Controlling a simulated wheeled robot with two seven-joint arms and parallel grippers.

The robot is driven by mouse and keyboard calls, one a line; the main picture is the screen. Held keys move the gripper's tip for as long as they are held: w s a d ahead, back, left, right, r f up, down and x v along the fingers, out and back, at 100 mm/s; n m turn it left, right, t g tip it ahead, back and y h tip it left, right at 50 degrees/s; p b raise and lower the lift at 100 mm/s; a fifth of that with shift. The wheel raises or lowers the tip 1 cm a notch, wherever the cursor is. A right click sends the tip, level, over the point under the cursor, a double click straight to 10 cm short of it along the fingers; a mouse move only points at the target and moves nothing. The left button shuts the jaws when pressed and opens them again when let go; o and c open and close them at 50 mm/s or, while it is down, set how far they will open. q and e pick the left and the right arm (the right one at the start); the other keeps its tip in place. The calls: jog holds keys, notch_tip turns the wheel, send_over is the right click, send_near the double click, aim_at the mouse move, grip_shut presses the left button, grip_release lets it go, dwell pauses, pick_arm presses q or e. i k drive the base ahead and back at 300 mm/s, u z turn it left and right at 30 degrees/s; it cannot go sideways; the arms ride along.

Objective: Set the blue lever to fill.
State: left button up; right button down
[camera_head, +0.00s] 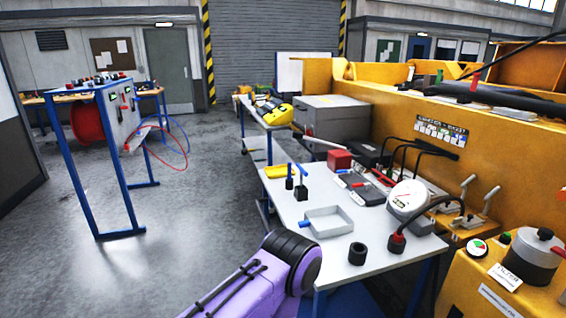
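I cannot tell for certain which part is the blue lever, and no "fill" marking is readable. Two small dark blocks with upright blue handles stand near the left edge of the workbench, a rear one (289,176) and a front one (302,188). A short blue handle (305,224) also sticks out at the left of a shallow grey tray (328,220). The blue-framed panel stand (126,110) at the left carries small controls too fine to make out. Neither of my grippers is in view; only a purple arm part shows at the bottom.
The workbench (290,209) also holds a round white gauge (408,195), a red box (340,160) and a black ring (357,253). A yellow machine (512,150) lines the right side. Red and blue hoses hang by the panel stand. The floor (200,215) between stand and bench is clear.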

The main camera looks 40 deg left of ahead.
aim_at(341, 172)
jog(key=u, duration=0.6)
jog(key=i, duration=0.9)
jog(key=u, duration=0.35)
